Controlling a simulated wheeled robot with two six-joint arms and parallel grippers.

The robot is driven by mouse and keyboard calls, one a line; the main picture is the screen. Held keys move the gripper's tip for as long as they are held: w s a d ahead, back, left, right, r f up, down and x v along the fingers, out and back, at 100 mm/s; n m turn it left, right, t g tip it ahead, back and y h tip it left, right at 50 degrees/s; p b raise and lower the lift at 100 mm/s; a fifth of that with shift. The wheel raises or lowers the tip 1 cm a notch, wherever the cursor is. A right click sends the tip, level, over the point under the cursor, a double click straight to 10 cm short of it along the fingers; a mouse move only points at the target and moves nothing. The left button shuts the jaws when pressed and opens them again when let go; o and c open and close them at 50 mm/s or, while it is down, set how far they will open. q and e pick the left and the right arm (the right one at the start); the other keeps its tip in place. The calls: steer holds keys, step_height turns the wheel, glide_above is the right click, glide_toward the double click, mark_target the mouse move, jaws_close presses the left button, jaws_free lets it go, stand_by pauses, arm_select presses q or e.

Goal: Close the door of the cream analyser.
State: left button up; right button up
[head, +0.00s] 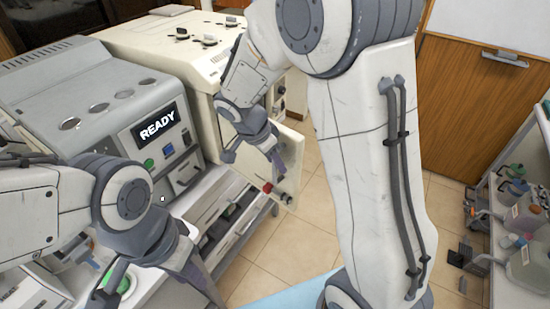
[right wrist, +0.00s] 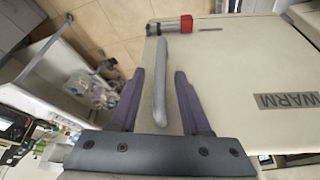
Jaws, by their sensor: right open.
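The cream analyser (head: 165,42) stands at the back left in the head view. Its cream door (head: 289,160) stands open, swung out over the floor, with a red part (head: 268,187) near its lower edge. My right gripper (head: 252,158) is open at the door. In the right wrist view its two fingers (right wrist: 160,108) stand either side of a grey bar handle (right wrist: 161,75), apart from it. The cream panel (right wrist: 230,70) there carries a WARM label, with the red part (right wrist: 187,23) at its top. My left gripper (head: 158,288) is open and empty at the lower left.
A grey machine (head: 95,100) reading READY stands left of the cream analyser. A drawer unit (head: 225,215) is below. Tiled floor (head: 300,225) is free beyond the door. A shelf with bottles (head: 522,215) is at the right. My right arm hides the middle.

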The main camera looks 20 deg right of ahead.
steer(key=shift+d+f, duration=0.1)
steer(key=shift+f, duration=0.15)
jaws_close()
stand_by(1.4)
